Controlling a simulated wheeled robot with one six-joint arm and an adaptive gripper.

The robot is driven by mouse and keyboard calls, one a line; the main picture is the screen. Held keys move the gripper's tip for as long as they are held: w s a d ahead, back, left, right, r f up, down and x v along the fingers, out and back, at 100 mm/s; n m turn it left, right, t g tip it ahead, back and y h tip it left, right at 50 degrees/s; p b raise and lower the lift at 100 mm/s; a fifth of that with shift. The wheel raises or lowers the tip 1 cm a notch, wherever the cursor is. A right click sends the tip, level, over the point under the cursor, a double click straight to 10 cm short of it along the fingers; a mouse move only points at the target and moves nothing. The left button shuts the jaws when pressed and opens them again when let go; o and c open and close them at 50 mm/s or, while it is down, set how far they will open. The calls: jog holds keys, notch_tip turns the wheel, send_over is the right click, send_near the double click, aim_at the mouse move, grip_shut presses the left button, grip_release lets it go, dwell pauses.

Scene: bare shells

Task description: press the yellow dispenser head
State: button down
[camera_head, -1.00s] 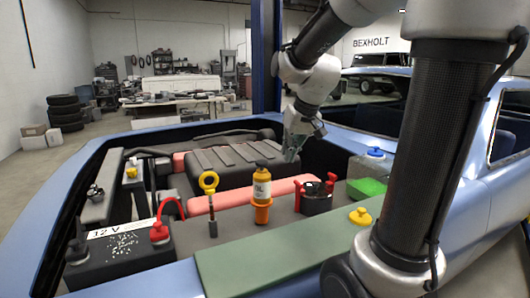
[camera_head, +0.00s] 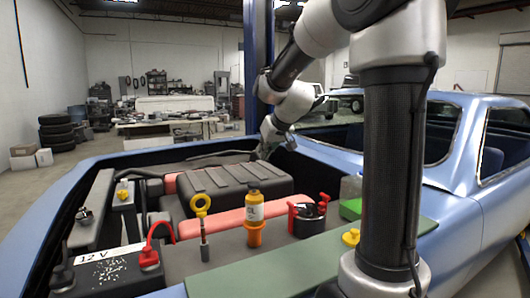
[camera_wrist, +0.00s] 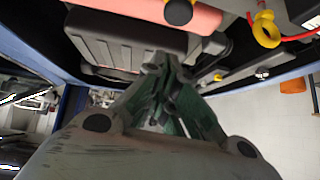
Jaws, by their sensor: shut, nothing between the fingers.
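The amber-yellow dispenser bottle (camera_head: 254,210) stands upright in an orange holder (camera_head: 254,236) near the middle of the engine bay. Its small yellow head (camera_head: 253,185) is on top, with nothing touching it. My gripper (camera_head: 267,152) is beyond the bottle, at the far edge of the black ribbed engine cover (camera_head: 235,183), clear of the head. In the wrist view my gripper (camera_wrist: 160,72) is shut and empty, its fingers together in front of the ribbed cover. I cannot clearly make out the dispenser head in the wrist view.
A yellow ring-handled dipstick (camera_head: 202,208) stands left of the bottle, and a red-and-black part (camera_head: 308,216) stands right. A battery (camera_head: 105,270) sits front left.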

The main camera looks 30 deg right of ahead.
send_over(254, 185)
jog(key=w+d, duration=0.2)
jog(key=d, duration=0.1)
jog(key=f, duration=0.4)
jog(key=shift+s+a+f, duration=0.15)
jog(key=shift+a+f, duration=0.1)
notch_tip(254, 185, down, 3)
jog(key=shift+a+f, duration=0.1)
jog(key=shift+f, duration=0.55)
jog(key=shift+f, duration=1)
